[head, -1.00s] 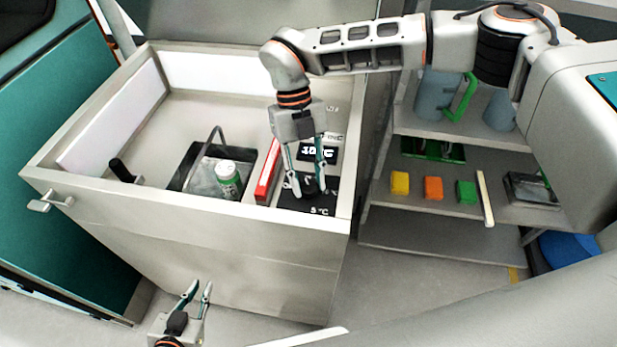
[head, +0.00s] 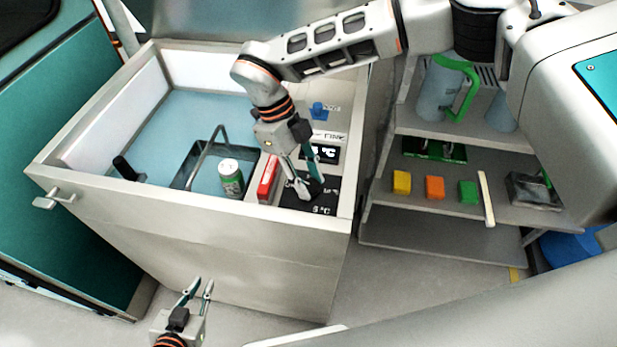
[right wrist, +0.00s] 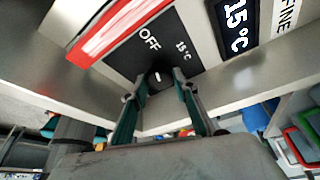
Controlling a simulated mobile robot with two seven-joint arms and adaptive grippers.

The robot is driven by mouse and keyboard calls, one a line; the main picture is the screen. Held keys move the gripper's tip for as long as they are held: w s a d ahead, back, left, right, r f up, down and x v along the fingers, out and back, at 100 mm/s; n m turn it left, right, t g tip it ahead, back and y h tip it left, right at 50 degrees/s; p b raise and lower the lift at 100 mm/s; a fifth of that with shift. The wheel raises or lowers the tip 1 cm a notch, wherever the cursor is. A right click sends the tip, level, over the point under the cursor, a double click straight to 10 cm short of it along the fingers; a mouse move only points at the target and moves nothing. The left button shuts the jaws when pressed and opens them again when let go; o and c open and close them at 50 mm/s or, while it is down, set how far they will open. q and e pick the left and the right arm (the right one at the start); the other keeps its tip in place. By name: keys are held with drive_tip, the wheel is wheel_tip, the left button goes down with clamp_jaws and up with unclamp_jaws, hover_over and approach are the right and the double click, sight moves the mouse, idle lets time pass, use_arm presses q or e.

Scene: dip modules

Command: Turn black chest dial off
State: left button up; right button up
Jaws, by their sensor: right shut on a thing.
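The black chest dial (right wrist: 158,77) sits on a black panel (right wrist: 125,57) marked OFF and 15 °C at the front right of the chest (head: 190,235). Its white mark shows in the right wrist view, but I cannot tell exactly which setting it points to. My right gripper (head: 312,192) comes down from above and is shut on the dial, one finger on each side. The fingers partly hide the dial in the head view. My left gripper (head: 201,284) is open and empty, low in front of the chest.
Inside the open chest are a dark basket (head: 190,178) with a handle and a green, white-topped jar (head: 231,178). A red and white box (head: 268,180) stands beside the panel. A blue knob (head: 319,110) is behind my right gripper. Shelves (head: 415,205) with coloured blocks stand at right.

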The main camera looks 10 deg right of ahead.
drive_tip(key=shift+r, duration=0.1)
idle(0.3)
drive_tip(key=o, duration=1.1)
drive_tip(key=v, duration=1.2)
drive_tip(key=shift+s, duration=0.1)
